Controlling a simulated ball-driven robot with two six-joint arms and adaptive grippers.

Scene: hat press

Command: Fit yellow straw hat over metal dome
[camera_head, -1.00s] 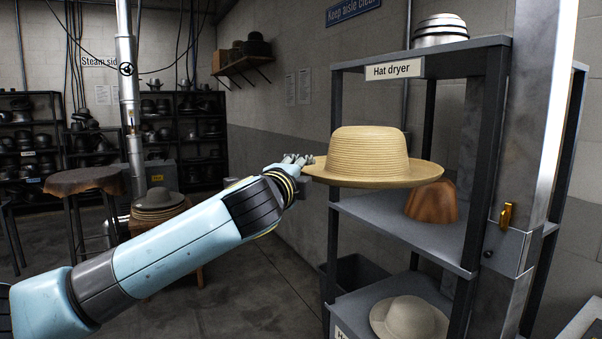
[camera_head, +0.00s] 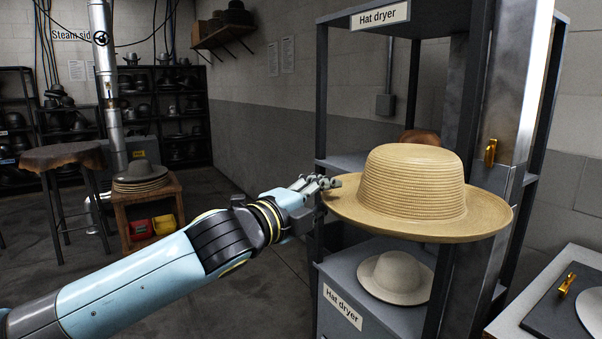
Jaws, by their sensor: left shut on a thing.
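The yellow straw hat (camera_head: 412,190) is held level in the air, crown up, in front of the grey shelf rack. My left gripper (camera_head: 322,184) is shut on the left edge of its brim. The metal dome is not clearly in view. A dark plate with a brass handle (camera_head: 567,284) and part of a rounded metal form (camera_head: 592,312) show at the bottom right edge, cut off by the frame. My right gripper is not in view.
The shelf rack (camera_head: 322,100) stands right behind the hat, with a brown wooden block (camera_head: 420,137) partly hidden by the hat and a pale hat (camera_head: 396,277) lower down. A steel column (camera_head: 508,110) is at right. Stacked hats (camera_head: 140,178) sit on a stool at left.

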